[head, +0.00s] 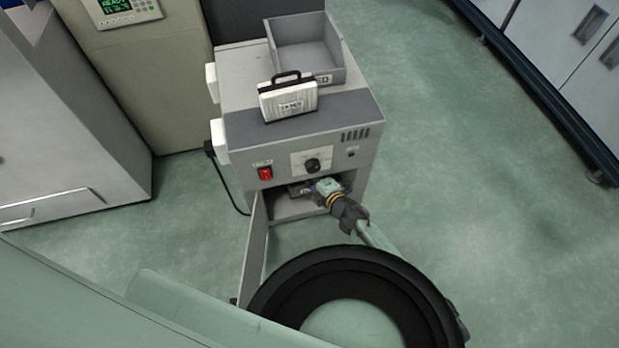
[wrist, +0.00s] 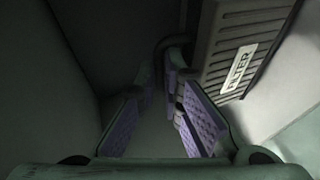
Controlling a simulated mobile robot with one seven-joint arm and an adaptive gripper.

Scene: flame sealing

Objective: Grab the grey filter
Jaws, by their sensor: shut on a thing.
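The grey filter (wrist: 238,48) is a ribbed grey block with a white "FILTER" label, at the upper right of the wrist view. Its dark curved handle (wrist: 170,42) reaches in between the far ends of my fingers. My gripper (wrist: 160,85), with purple pads, is shut on the filter at this handle, though the exact contact is dark. In the head view my gripper (head: 318,188) reaches into the open lower compartment (head: 290,207) of the grey machine. The filter is mostly hidden there.
A white filter (head: 288,98) with a black handle stands on top of the machine (head: 240,133), in front of an open grey tray (head: 306,50). The compartment door (head: 257,240) hangs open at the left. A red switch (head: 265,173) and a knob (head: 312,165) sit above. The floor at right is clear.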

